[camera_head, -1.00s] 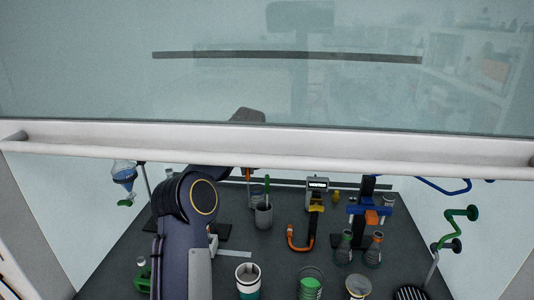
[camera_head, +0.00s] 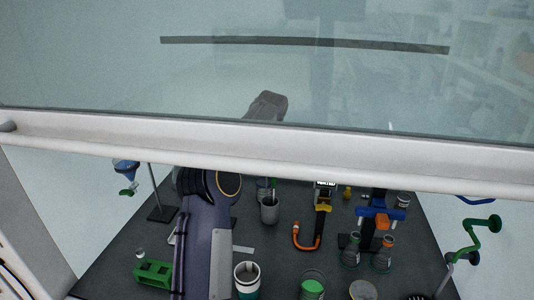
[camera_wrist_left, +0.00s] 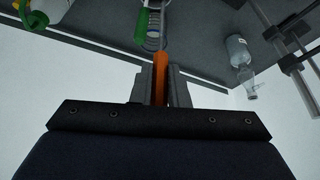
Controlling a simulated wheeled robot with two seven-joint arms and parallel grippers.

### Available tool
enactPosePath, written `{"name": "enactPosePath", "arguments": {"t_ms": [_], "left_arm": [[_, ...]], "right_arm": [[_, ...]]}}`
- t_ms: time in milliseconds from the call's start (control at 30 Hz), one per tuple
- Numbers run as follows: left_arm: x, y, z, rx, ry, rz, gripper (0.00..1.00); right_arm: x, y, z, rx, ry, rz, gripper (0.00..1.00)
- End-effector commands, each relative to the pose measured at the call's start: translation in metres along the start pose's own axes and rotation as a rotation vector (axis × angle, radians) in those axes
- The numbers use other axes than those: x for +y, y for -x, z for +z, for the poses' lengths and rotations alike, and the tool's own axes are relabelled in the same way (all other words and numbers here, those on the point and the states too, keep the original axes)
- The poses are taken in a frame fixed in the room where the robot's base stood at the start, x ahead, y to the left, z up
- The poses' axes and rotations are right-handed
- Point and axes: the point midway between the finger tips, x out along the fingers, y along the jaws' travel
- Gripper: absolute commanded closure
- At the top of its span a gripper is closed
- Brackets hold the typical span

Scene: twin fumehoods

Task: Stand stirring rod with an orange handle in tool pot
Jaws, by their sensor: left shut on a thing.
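The stirring rod's orange handle (camera_wrist_left: 160,75) is clamped between the fingers of my left gripper (camera_wrist_left: 160,88) in the left wrist view. The rest of the rod is hard to make out. In the head view my left arm reaches into the hood, and its gripper is hidden behind the white sash bar. The grey tool pot (camera_head: 269,211) stands upright on the dark worktop just right of my arm, with a green item at its mouth. A green item (camera_wrist_left: 141,22) also shows beyond the rod in the wrist view. My right gripper is out of view.
The sash bar (camera_head: 300,150) crosses above the work area. Right of the pot are an orange-hooked tool (camera_head: 305,240), flasks (camera_head: 382,258) and a blue clamp (camera_head: 380,215). Cups (camera_head: 247,280) stand in front. A green rack (camera_head: 152,272) is left of my arm; a clear bottle (camera_wrist_left: 238,55) shows in the wrist view.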

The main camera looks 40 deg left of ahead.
Motion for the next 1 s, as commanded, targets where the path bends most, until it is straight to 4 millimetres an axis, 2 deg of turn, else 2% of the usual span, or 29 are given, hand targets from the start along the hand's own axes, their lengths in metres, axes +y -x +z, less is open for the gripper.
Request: {"name": "enactPosePath", "arguments": {"t_ms": [1000], "left_arm": [[0.000,-0.074,0.031,0.000,0.000,0.000,1.00]], "right_arm": [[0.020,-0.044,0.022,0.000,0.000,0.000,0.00]]}}
